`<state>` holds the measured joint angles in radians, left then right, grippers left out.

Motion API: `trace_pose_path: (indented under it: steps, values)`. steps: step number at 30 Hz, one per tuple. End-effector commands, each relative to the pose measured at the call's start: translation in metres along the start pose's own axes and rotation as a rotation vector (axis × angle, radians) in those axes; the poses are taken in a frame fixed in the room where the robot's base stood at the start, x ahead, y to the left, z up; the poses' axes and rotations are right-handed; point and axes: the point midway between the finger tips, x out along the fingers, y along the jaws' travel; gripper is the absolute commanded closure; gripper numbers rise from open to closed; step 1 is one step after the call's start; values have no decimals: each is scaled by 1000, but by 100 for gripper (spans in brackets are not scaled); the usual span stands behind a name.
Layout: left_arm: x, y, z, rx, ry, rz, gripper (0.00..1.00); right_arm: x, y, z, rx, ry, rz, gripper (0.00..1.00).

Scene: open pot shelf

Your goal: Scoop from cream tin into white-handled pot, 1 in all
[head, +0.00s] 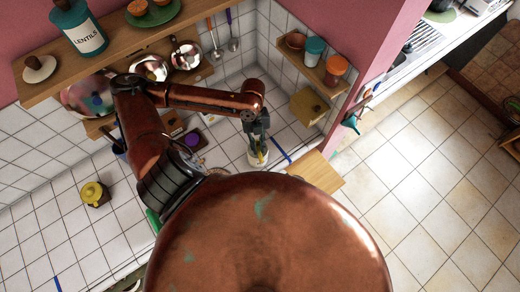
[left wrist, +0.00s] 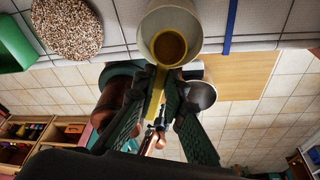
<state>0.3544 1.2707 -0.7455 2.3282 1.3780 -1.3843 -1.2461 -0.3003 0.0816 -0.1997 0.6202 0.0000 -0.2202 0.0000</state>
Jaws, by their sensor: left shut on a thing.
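My left gripper (head: 259,146) is shut on a yellow scoop (left wrist: 154,92), gripping its handle. In the left wrist view the two fingers of my left gripper (left wrist: 158,84) close around this handle. The scoop's round end is at the mouth of a cream tin (left wrist: 148,26), seen inside its rim. In the head view the cream tin (head: 256,161) stands on the white tiled counter right below my left gripper, partly hidden by it. I cannot pick out the white-handled pot for sure. My right gripper is not in view.
A wooden board (head: 316,174) lies right of the tin, and a blue strip (head: 281,150) lies between them. A yellow-lidded pot (head: 92,192) stands at left. A wooden shelf (head: 118,53) with hanging pans is above. A speckled round thing (left wrist: 67,28) shows in the left wrist view.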

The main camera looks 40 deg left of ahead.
Motion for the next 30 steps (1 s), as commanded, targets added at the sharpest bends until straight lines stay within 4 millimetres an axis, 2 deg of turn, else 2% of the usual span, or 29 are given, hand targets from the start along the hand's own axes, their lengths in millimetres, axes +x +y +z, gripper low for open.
trace_pose_path:
  steps: [1,12,30]
  values:
    - [7,0,3,0,-1,0,100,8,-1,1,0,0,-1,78]
    - [31,0,13,1,0,-1,100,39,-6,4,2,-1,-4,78]
    - [39,0,15,0,0,1,100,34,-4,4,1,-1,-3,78]
